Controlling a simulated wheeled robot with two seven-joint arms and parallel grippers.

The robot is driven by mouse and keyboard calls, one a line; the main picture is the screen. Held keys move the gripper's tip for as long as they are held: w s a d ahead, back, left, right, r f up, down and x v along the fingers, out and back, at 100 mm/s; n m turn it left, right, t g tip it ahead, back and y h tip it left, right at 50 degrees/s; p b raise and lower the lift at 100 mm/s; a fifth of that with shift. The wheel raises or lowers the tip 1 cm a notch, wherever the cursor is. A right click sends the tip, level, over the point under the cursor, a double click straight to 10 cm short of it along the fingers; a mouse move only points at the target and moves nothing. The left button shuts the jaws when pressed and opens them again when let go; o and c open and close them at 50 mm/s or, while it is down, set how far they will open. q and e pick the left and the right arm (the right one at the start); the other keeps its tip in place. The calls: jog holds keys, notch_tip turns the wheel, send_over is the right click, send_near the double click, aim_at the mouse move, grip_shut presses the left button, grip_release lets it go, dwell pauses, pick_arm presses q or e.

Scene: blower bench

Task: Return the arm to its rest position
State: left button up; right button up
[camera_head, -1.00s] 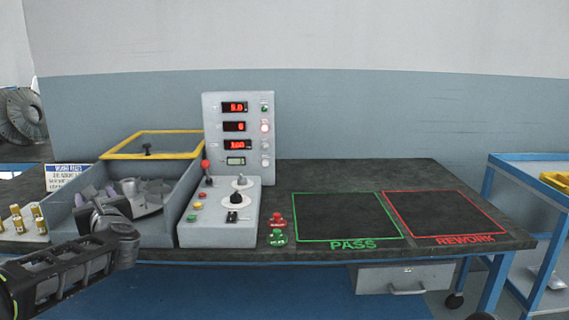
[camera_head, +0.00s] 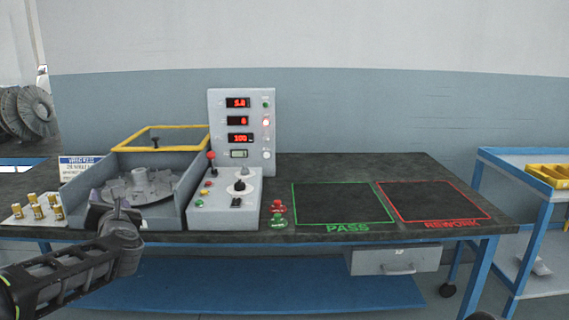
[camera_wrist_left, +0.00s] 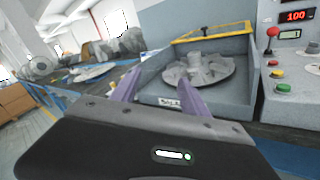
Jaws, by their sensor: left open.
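My left arm comes in from the lower left in the head view, and its gripper (camera_head: 118,212) is in front of the grey test box, partly hidden by my own wrist. In the left wrist view my gripper's two purple fingers (camera_wrist_left: 158,90) stand apart with nothing between them. A grey bladed wheel (camera_head: 138,186) sits inside the open test box (camera_head: 165,217); the wheel also shows in the left wrist view (camera_wrist_left: 200,72), beyond the fingers and apart from them. My right gripper does not show.
A control panel (camera_head: 225,207) with a red-knobbed lever stands right of the box. Brass-coloured pieces (camera_head: 37,207) stand at the bench's left. The green PASS (camera_head: 342,205) and red REWORK (camera_head: 434,202) areas are empty. A blue cart (camera_head: 520,153) stands at right.

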pick_arm(q)
jog(key=s+d+f+m+g+h, duration=0.1)
jog(key=d+f+m+h, duration=0.2)
jog(key=d+f+m, duration=0.45)
jog(key=d+f+m+h, duration=0.2)
jog(key=f+m, duration=0.3)
jog(key=f, duration=0.5)
jog(key=s+d+f+m+g+h, duration=0.1)
jog(key=d+f+m+h, duration=0.25)
jog(key=f+m, duration=0.45)
jog(key=s+d+f+m+g+h, duration=0.2)
jog(key=s+d+f+m+g, duration=0.15)
jog(key=s+d+f, duration=0.5)
jog(key=s+d+f+m+g+h, duration=0.2)
jog(key=s+d+f+m, duration=0.3)
jog(key=f, duration=0.6)
jog(key=s+d+f+m+g+h, duration=0.1)
jog(key=s+d+f+m+g, duration=0.2)
jog(key=s, duration=0.6)
jog(key=s+d+f+m+g, duration=0.25)
jog(key=s+f, duration=0.25)
jog(key=s, duration=0.5)
jog(key=s+d+f+m+g+h, duration=0.1)
jog(key=s+d+f, duration=0.25)
jog(key=s, duration=0.55)
notch_tip(320, 180, up, 16)
jog(key=w+p, duration=0.1)
jog(key=p, duration=1.5)
jog(key=shift+a+p, duration=0.3)
